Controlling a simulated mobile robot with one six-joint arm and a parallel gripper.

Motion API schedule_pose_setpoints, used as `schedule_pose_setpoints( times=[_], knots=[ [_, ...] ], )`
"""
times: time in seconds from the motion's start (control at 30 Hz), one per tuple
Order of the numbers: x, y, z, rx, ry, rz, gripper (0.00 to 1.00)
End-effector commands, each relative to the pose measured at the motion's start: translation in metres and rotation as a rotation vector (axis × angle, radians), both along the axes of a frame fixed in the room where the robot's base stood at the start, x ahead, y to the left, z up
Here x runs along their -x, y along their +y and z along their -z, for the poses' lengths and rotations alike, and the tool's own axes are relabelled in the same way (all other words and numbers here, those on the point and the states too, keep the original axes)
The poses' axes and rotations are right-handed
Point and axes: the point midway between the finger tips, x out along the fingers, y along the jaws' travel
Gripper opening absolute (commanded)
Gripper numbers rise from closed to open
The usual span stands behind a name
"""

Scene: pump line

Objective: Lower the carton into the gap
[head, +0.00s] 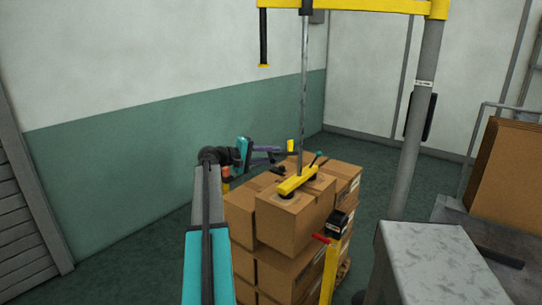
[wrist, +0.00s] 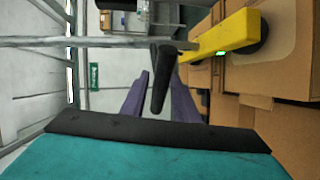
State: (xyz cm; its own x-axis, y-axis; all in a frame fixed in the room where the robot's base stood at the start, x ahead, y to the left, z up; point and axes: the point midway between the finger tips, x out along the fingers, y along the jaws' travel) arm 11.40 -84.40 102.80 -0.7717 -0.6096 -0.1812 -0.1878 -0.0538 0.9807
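The carton (head: 283,223) is a plain brown box under the yellow lifter bar (head: 297,181), whose dark cups rest on its top. It stands among the stack's other cartons (head: 240,218). I cannot tell whether its base touches those below. The lifter hangs from a grey rod (head: 304,90). My gripper (head: 272,155) is left of the lifter, its two purple fingers apart. In the wrist view, a black handle (wrist: 163,78) crosses in front of the fingers (wrist: 158,90), with no visible clamp on it. The yellow bar also shows there (wrist: 225,35). The gap is hidden in both views.
A yellow hoist beam (head: 370,6) runs overhead to a grey post (head: 413,125) at right. A black control box (head: 340,222) on a yellow stand (head: 329,272) is close in front of the stack. A grey-topped table (head: 430,255) is at right. The floor at left is clear.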

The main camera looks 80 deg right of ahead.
Motion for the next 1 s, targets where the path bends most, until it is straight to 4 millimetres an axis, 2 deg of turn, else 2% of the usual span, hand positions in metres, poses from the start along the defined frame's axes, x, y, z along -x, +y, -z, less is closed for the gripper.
schedule_pose_setpoints(
  times=[0.03, 0.13, 0.17, 0.47, 0.8, 1.0],
  knots=[
    [0.000, 0.000, 0.000, 0.000, 0.000, 0.000, 0.18],
    [0.000, 0.000, 0.000, 0.000, 0.000, 0.000, 0.02],
    [0.000, 0.000, 0.000, 0.000, 0.000, 0.000, 0.00],
    [0.000, 0.000, 0.008, -0.001, -0.002, 0.000, 0.00],
    [-0.001, 0.001, 0.065, -0.004, -0.005, 0.001, 0.00],
    [-0.001, 0.001, 0.091, -0.003, -0.005, 0.000, 0.00]
  ],
)
